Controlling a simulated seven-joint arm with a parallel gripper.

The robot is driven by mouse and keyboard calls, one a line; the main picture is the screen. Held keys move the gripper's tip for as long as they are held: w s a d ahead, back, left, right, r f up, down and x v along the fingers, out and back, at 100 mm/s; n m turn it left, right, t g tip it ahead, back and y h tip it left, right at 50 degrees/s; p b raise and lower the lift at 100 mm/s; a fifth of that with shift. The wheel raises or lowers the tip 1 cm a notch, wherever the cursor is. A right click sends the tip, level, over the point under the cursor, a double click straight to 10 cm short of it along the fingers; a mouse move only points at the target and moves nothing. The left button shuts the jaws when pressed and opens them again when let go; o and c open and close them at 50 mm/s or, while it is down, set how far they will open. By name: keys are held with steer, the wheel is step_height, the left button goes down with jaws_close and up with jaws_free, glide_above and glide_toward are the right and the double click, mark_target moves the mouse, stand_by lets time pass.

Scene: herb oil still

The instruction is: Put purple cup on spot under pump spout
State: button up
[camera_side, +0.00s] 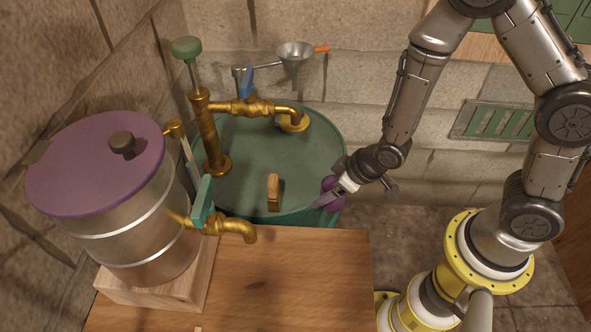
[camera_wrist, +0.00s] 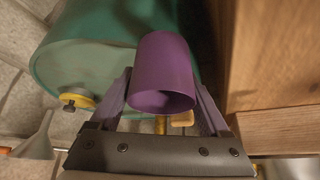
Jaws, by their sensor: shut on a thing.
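The purple cup (camera_side: 327,189) is held in my gripper (camera_side: 335,197) at the right edge of the green drum. In the wrist view the purple cup (camera_wrist: 164,65) sits between the two fingers of my gripper (camera_wrist: 165,85), its open mouth facing the camera. The brass pump (camera_side: 206,135) with a green knob stands on the green drum top (camera_side: 245,170). Its spout (camera_side: 290,108) bends down at the back right, over a round brass piece (camera_side: 293,124). The cup is apart from the spout, nearer the side camera and to its right.
A small wooden piece (camera_side: 273,190) stands on the drum near the cup. A metal funnel (camera_side: 294,54) hangs behind the spout. A purple-lidded steel pot (camera_side: 125,220) with a brass tap (camera_side: 235,228) stands left, above the wooden table (camera_side: 290,280). The drum's middle is clear.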

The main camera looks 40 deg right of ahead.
steer(key=shift+m+h, duration=0.3)
steer(key=shift+m, duration=0.3)
steer(key=d+f, duration=0.1)
steer(key=s+d+f, duration=0.1)
steer(key=d, duration=0.1)
steer(key=s+d+f, duration=0.1)
steer(key=d, duration=0.1)
steer(key=shift+d+f, duration=0.15)
steer(key=shift+f, duration=0.1)
steer(key=w+a, duration=0.1)
steer(key=w, duration=1.1)
steer(key=w+a, duration=0.1)
steer(key=w, duration=0.5)
steer(key=shift+a, duration=0.35)
steer(key=shift+f, duration=0.3)
steer(key=shift+f, duration=0.15)
steer(key=o, duration=1.2)
